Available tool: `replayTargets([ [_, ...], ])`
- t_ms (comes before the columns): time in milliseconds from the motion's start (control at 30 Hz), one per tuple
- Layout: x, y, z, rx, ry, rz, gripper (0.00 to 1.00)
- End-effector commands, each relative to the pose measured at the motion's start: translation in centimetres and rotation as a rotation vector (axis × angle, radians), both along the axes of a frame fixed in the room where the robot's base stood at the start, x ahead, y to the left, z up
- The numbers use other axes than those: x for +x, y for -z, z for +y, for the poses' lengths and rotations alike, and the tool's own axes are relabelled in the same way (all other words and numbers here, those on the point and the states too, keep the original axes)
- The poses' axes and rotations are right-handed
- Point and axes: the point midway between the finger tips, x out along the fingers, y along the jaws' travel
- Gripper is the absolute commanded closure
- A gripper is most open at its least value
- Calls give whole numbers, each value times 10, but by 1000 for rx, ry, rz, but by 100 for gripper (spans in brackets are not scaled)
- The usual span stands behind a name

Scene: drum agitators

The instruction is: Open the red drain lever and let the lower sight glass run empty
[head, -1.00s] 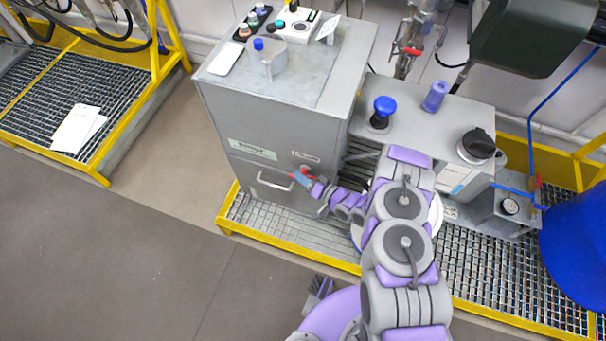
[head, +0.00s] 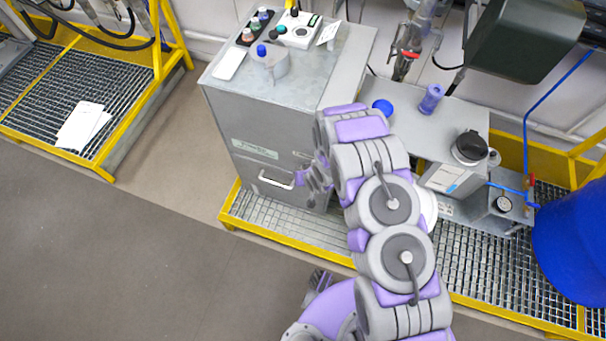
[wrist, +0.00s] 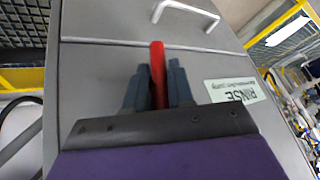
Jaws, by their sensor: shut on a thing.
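A red lever (wrist: 157,52) stands out from the front of a grey cabinet (head: 245,115). In the wrist view my gripper (wrist: 159,72) has its two dark fingers closed on either side of this lever, and the lever's red end shows past the fingertips. In the head view my gripper (head: 304,178) is at the right part of the cabinet front, and my own arm hides the lever there. Another small red handle (head: 404,54) sits on the pipework at the back. I cannot make out the lower sight glass.
A white bar handle (head: 276,181) is on the cabinet front, left of my gripper; it also shows in the wrist view (wrist: 188,12). A label reading RINSE (wrist: 235,91) is close by. A yellow-edged grating (head: 285,232) lies below. The left floor is clear.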

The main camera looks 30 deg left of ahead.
Motion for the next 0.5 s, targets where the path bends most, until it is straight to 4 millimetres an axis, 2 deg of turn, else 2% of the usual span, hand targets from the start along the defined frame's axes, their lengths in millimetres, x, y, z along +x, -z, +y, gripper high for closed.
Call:
replayTargets([
  [200, 0, 2, 2, -120, -3, -15, 100],
  [500, 1, 2, 2, -212, -3, -25, 100],
])
